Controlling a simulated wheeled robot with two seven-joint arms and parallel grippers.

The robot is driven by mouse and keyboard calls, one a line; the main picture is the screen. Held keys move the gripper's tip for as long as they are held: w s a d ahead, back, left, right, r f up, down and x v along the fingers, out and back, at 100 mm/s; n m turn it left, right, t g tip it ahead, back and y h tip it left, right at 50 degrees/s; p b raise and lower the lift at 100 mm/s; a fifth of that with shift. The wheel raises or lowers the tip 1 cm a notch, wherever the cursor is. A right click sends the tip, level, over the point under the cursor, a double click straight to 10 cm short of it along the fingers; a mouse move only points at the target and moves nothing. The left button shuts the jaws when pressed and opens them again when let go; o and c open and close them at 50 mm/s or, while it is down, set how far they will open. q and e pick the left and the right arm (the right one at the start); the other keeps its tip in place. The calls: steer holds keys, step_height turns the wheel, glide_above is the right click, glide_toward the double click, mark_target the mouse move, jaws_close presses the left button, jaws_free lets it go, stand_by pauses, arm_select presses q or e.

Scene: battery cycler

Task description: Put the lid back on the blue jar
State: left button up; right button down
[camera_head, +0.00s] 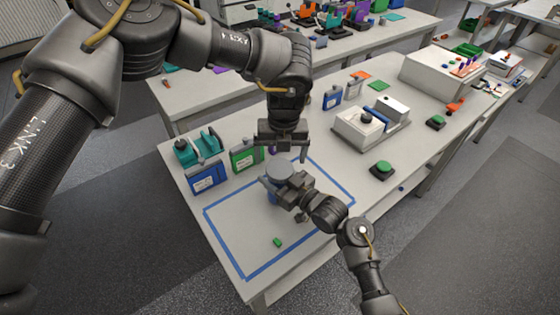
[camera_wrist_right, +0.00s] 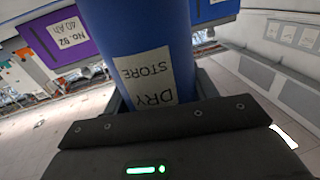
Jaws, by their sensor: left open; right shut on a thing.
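The blue jar (camera_head: 271,196) stands inside the blue taped outline, largely covered by my right gripper in the head view. In the right wrist view the jar (camera_wrist_right: 150,45) fills the middle, with a white "DRY STORE" label that reads upside down. A grey round disc, which looks like the lid (camera_head: 279,172), is at the jar's top; I cannot tell whether it is fully seated. My right gripper (camera_head: 286,190) is shut on the jar's side. My left gripper (camera_head: 283,153) is open and points down, just above and behind the disc, apart from it as far as I can see.
A blue case (camera_head: 206,179) and a green case (camera_head: 246,156) stand at the table's left edge, near a teal device (camera_head: 196,146). A small green piece (camera_head: 277,242) lies in the taped outline (camera_head: 248,279). A white machine (camera_head: 366,128) and green button (camera_head: 382,169) are to the right.

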mark_target(280, 168)
arm_select(q)
steer(key=shift+r, duration=0.2)
steer(key=shift+c, duration=0.3)
steer(key=r+n, duration=0.1)
steer(key=n, duration=0.1)
steer(key=shift+d+r+n, duration=0.15)
steer(key=shift+n, duration=0.25)
step_height(280, 168, up, 2)
steer(key=n, duration=0.3)
steer(key=shift+n, duration=0.4)
steer(key=shift+w+a+f, duration=0.1)
steer(key=shift+a+f, duration=0.05)
steer(key=shift+f, duration=1.85)
steer(key=shift+a+f, duration=0.1)
steer(key=shift+f, duration=1.9)
steer(key=c, duration=1)
steer(key=m, duration=0.6)
steer(key=shift+m, duration=0.3)
steer(key=shift+c, duration=0.2)
